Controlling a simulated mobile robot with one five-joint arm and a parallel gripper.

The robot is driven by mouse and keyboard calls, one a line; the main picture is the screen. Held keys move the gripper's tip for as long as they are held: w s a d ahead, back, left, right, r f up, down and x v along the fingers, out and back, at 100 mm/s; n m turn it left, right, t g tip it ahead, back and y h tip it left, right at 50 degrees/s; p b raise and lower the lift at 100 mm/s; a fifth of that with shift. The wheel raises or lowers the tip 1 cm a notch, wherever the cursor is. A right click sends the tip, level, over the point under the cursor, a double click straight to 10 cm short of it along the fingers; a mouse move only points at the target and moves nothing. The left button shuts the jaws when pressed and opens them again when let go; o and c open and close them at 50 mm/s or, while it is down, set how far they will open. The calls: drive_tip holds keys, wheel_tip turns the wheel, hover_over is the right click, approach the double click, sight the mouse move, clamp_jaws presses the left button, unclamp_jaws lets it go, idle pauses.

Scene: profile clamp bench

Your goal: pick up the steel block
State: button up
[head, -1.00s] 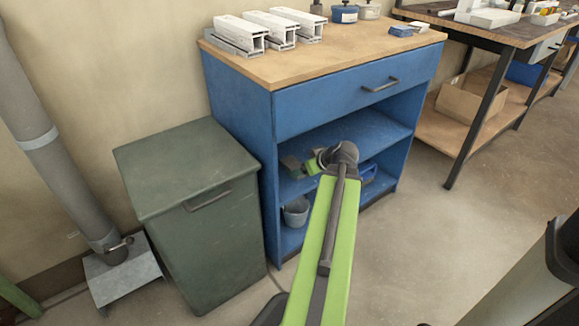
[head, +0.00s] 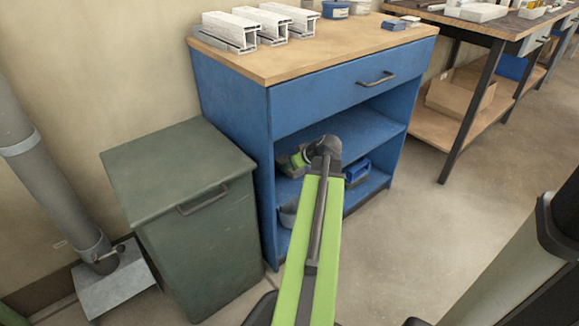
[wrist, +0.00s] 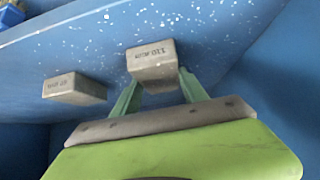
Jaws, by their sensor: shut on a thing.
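A grey steel-looking block (wrist: 150,57) with dark lettering is between the two green fingers of my gripper (wrist: 160,87) in the wrist view. The fingers are shut on it. A second, similar grey block (wrist: 74,90) with lettering sits apart to the left, outside the fingers. Both are at a blue, white-speckled shelf surface (wrist: 220,30). I cannot tell whether the held block touches the shelf. In the head view my wrist reaches into the blue cabinet's open shelf space, and my arm hides the held block.
The blue cabinet (head: 225,110) has side walls and a drawer (head: 350,92) above the opening. A blue item (head: 356,170) lies on the shelf to the right. A grey bucket (head: 287,213) is below. A green bin (head: 180,180) stands left.

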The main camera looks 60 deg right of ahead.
clamp_jaws()
drive_tip(key=shift+r, duration=0.1)
